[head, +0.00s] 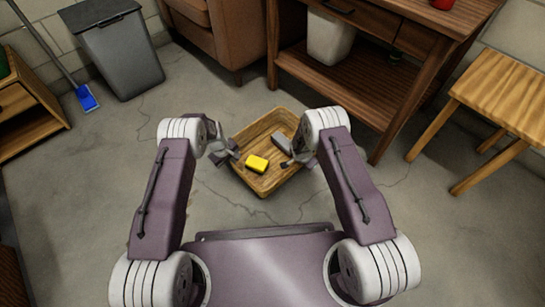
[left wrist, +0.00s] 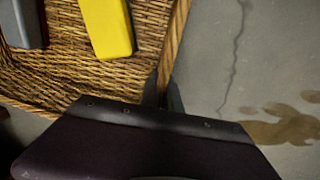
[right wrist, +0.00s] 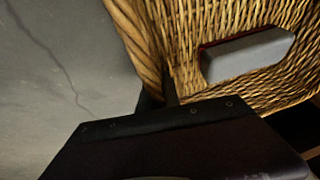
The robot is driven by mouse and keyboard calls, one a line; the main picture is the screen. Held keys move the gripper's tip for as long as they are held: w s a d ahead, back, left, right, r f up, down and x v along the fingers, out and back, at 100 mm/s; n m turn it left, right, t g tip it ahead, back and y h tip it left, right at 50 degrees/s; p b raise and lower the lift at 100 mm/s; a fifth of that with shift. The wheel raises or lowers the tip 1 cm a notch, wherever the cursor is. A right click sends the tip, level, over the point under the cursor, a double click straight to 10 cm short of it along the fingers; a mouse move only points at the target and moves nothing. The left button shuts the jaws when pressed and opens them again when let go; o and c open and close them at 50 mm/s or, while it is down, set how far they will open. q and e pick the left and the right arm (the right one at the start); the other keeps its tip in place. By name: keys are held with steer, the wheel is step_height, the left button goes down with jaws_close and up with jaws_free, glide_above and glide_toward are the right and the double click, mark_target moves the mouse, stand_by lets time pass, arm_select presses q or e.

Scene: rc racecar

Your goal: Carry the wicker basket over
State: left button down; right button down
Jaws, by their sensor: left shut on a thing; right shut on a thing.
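The wicker basket (head: 270,182) is a shallow, light-brown woven tray in the middle of the head view, between my two arms. A yellow block (head: 257,164) and a grey block (head: 282,144) lie in it. My left gripper (head: 231,155) is shut on the basket's left rim; its wrist view shows the rim (left wrist: 172,50) running between the fingers, which are mostly hidden. My right gripper (head: 292,162) is shut on the right rim, and its wrist view shows the woven wall (right wrist: 137,40) at the fingers. I cannot tell whether the basket is off the floor.
A brown wooden table (head: 345,90) with a lower shelf stands behind at the right, with a stool (head: 505,100) beside it. A grey bin (head: 120,50), a blue broom (head: 87,98) and a wooden cabinet (head: 35,105) stand at the left. Concrete floor (head: 110,150) is bare around the basket.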

arm_select(q)
steer(key=c, duration=1.6)
jaws_free()
arm_select(e)
steer(key=c, duration=1.6)
jaws_free()
arm_select(q)
steer(key=shift+o, duration=0.2)
arm_select(e)
steer(key=shift+o, duration=0.2)
arm_select(q)
step_height(320, 180, up, 12)
steer(key=s+a, duration=0.1)
steer(key=shift+a, duration=0.25)
arm_select(e)
steer(key=v, duration=1.2)
